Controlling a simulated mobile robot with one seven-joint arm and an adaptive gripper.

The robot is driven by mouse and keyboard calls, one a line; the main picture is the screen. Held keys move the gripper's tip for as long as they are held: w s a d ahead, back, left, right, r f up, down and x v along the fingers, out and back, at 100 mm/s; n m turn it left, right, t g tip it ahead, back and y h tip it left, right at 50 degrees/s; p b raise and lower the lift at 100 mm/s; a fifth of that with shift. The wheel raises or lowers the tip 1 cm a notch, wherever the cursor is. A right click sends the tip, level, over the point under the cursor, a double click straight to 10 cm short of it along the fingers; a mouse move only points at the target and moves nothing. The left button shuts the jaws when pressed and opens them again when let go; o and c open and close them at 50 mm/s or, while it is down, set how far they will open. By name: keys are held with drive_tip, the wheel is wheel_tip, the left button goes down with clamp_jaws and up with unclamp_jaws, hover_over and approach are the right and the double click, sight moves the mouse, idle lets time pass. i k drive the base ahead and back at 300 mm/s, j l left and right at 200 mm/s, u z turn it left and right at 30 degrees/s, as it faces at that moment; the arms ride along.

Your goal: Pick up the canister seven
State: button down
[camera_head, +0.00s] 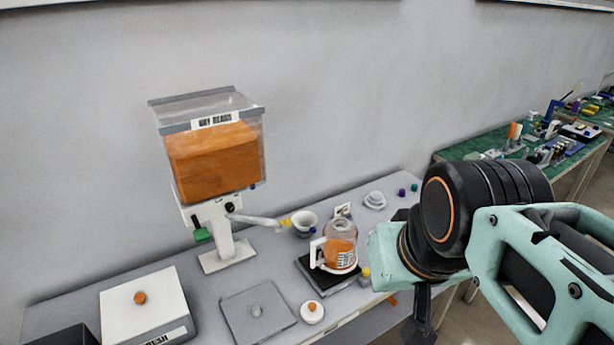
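No label reading "seven" can be made out, so I cannot tell which thing is canister seven. A clear jug (341,241) with orange contents, a white handle and a printed label stands upright on a dark square scale or pad (319,279) on the table. A large clear hopper (215,150) filled with orange material stands on a white stand at the back left. My gripper (419,328) shows only partly as dark parts below my teal arm at the lower right, to the right of the jug and apart from it. Its fingertips are cut off by the frame.
A green-topped bench (480,145) with clutter stands at the right.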

sight(339, 240)
drive_tip(key=i+l+u, duration=0.75)
drive_tip(key=l, duration=0.3)
drive_tip(key=l+u, duration=0.1)
drive_tip(key=l, duration=0.55)
drive_tip(key=i+j+u, duration=0.1)
drive_tip(key=j, duration=0.25)
